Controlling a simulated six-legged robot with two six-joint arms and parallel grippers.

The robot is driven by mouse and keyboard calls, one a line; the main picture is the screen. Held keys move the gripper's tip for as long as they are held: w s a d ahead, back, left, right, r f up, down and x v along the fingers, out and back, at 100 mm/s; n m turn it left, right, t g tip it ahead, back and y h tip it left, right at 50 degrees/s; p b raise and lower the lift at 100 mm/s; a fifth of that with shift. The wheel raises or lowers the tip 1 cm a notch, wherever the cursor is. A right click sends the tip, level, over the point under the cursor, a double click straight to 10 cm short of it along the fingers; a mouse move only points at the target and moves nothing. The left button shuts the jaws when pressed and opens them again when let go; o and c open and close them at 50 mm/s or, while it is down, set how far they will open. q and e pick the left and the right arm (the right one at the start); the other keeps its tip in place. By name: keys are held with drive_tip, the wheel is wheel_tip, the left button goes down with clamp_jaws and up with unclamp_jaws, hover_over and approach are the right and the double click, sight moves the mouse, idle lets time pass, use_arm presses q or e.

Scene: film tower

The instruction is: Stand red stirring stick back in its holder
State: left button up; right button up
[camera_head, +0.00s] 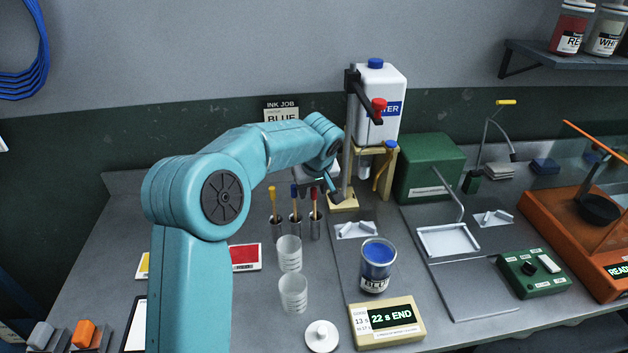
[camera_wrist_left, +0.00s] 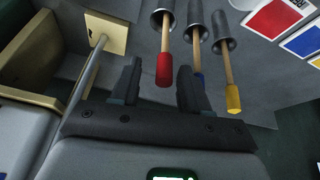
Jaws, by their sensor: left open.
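The red stirring stick (camera_head: 314,203) stands in a metal cup holder (camera_head: 315,230), red end up. In the left wrist view its red end (camera_wrist_left: 163,72) shows between my fingers, with its wooden shaft (camera_wrist_left: 166,38) running into the holder (camera_wrist_left: 162,14). My left gripper (camera_wrist_left: 160,82) is open, its fingers on either side of the red end with gaps visible. In the head view my left gripper (camera_head: 326,184) is just above the sticks and partly hidden by my wrist. My right gripper is out of view.
A blue stick (camera_head: 294,195) and a yellow stick (camera_head: 273,197) stand in neighbouring cups to the left. Clear cups (camera_head: 289,254) are in front. A water tank (camera_head: 380,90) on a wooden stand and a metal post (camera_head: 349,150) are close on the right. A blue ink can (camera_head: 376,272) stands farther forward.

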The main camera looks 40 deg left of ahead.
use_arm(q)
drive_tip(key=v, duration=1.6)
drive_tip(key=shift+r, duration=0.1)
